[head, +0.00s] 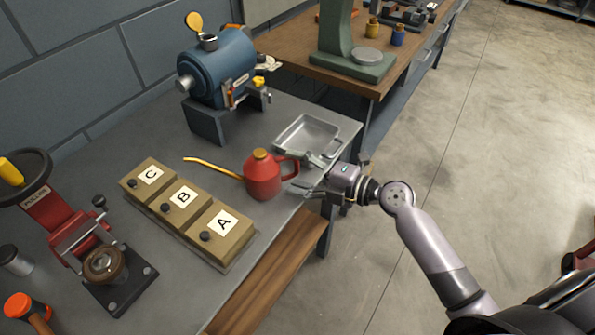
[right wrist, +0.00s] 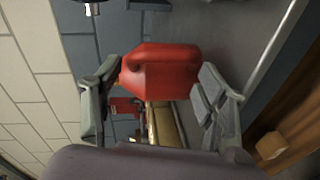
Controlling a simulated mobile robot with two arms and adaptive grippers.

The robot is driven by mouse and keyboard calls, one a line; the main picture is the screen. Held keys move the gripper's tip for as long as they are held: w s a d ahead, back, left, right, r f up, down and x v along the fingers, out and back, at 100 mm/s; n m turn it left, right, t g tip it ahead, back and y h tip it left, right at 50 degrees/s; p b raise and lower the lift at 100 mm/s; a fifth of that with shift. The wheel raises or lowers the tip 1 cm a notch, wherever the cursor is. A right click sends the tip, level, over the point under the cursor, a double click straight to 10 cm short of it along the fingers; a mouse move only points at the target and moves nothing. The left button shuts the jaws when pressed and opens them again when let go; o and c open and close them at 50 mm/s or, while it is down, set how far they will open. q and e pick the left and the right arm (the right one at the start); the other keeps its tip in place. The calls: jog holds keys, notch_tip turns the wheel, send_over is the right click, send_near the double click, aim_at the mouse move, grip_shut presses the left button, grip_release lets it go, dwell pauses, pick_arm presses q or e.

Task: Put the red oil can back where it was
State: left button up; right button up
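The red oil can (head: 263,177) has a brass cap and a long yellow spout pointing left. It appears upright on the grey bench (head: 160,275), to the right of the boxes marked A, B and C. Its handle faces my right gripper (head: 311,177), which is open beside the handle at the bench's right edge. In the right wrist view the red can (right wrist: 165,68) shows between the two spread fingers, with no clear contact. My left gripper is not in view.
Box A (head: 216,236), box B (head: 180,205) and box C (head: 150,178) stand in a row. A metal tray (head: 292,128) lies behind the can, near my gripper. A blue motor (head: 218,68) stands at the back, and a red machine (head: 70,215) at the left.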

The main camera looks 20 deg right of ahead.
jog(key=shift+o, duration=1.3)
